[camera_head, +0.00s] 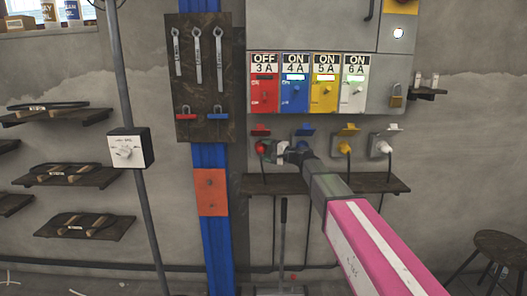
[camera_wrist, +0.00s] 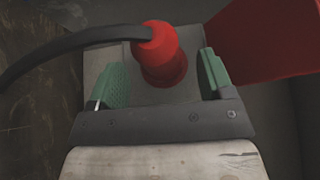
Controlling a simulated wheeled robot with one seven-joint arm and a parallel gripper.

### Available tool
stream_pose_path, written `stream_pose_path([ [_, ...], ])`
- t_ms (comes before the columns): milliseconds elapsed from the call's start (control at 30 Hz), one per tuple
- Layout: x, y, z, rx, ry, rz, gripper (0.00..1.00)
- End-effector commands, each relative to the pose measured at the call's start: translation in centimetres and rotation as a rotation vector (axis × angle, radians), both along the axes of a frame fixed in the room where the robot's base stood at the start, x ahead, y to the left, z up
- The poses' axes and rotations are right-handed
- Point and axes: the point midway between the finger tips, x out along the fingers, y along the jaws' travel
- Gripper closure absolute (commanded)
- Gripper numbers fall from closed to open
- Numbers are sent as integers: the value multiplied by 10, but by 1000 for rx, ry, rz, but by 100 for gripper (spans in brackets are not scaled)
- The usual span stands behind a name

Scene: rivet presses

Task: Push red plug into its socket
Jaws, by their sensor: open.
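The red plug (camera_head: 262,148) is at the left end of the row of sockets below the switch panel. In the wrist view the red plug (camera_wrist: 158,52) sits against a grey socket plate (camera_wrist: 112,70), with a black cable leaving it to the left. My gripper (camera_wrist: 162,80) is open, its green finger pads on both sides of the plug with gaps between. In the head view my gripper (camera_head: 284,151) is beside the red plug. How deep the plug sits in its socket I cannot tell. The raised red socket lid (camera_wrist: 268,40) is at the right.
Blue (camera_head: 305,131), yellow (camera_head: 347,131) and white (camera_head: 385,146) plug stations stand to the right. The red switch (camera_head: 264,93) above reads OFF. A dark shelf (camera_head: 385,183) runs below the sockets. A tool board (camera_head: 204,90) hangs at upper left.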

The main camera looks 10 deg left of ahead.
Motion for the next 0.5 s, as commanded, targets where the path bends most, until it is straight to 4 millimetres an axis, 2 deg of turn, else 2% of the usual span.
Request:
stream_pose_path([
  [33,-5,-11,0,0,0,-2,26],
  [233,-16,-48,0,0,0,-2,26],
  [500,-24,-80,0,0,0,-1,26],
])
